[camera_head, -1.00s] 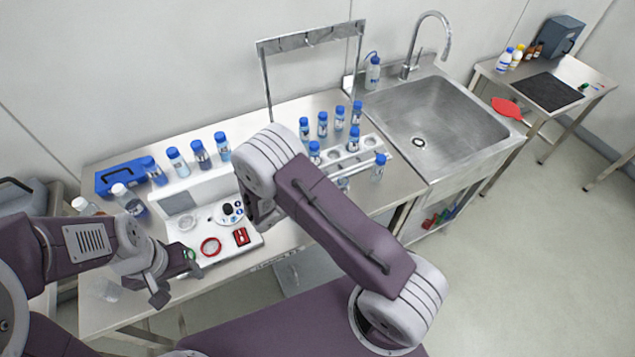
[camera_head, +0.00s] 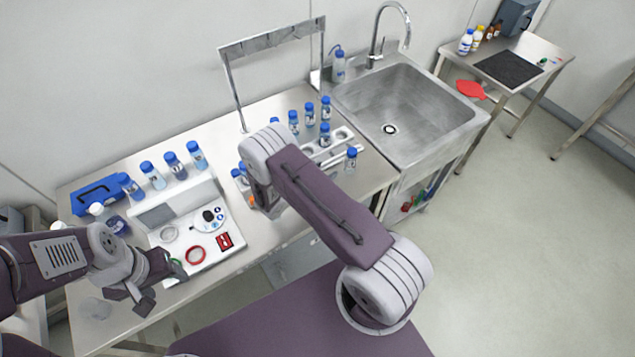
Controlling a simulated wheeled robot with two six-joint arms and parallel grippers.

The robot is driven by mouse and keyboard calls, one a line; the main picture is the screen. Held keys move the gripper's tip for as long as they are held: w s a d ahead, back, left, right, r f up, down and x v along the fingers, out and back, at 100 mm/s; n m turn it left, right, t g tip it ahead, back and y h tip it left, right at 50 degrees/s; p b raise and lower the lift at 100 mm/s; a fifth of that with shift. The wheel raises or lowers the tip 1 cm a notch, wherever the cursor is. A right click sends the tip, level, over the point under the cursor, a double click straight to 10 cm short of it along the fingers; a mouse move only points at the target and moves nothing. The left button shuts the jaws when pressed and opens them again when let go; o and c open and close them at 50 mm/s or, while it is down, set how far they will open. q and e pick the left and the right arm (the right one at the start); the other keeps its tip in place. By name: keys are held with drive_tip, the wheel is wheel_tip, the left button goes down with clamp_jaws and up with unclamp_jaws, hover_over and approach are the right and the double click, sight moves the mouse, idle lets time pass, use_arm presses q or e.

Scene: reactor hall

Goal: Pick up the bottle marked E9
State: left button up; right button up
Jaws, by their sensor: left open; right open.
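Several small blue-capped bottles stand on the bench. No marking is readable, so I cannot tell which is E9. One group, such as this bottle (camera_head: 196,156), stands in a row behind the white instrument tray. Others, such as this bottle (camera_head: 325,134), stand around the rack at the right. Two more bottles (camera_head: 240,175) show partly beside my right wrist. My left gripper (camera_head: 158,284) is open and empty over the tray's front left corner. My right gripper (camera_head: 267,207) is mostly hidden by its own arm; it is open above the bench, right of the tray.
The white tray (camera_head: 190,275) holds a red ring (camera_head: 195,254) and small parts. A blue case (camera_head: 97,197) lies at the left. A metal frame (camera_head: 232,92) stands at the back. The sink (camera_head: 420,125) is right of the rack (camera_head: 345,137). A side table (camera_head: 545,65) stands farther right.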

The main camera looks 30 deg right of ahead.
drive_tip(key=shift+a, duration=0.15)
drive_tip(key=c, duration=0.5)
drive_tip(key=shift+s+r, duration=0.1)
drive_tip(key=shift+s, duration=0.05)
clamp_jaws()
drive_tip(key=shift+r, duration=0.25)
drive_tip(key=s+d+r+b, duration=0.4)
drive_tip(key=s+d+r, duration=0.2)
drive_tip(key=s+r, duration=0.3)
drive_tip(key=shift+s+d+r, duration=0.3)
drive_tip(key=shift+r, duration=0.4)
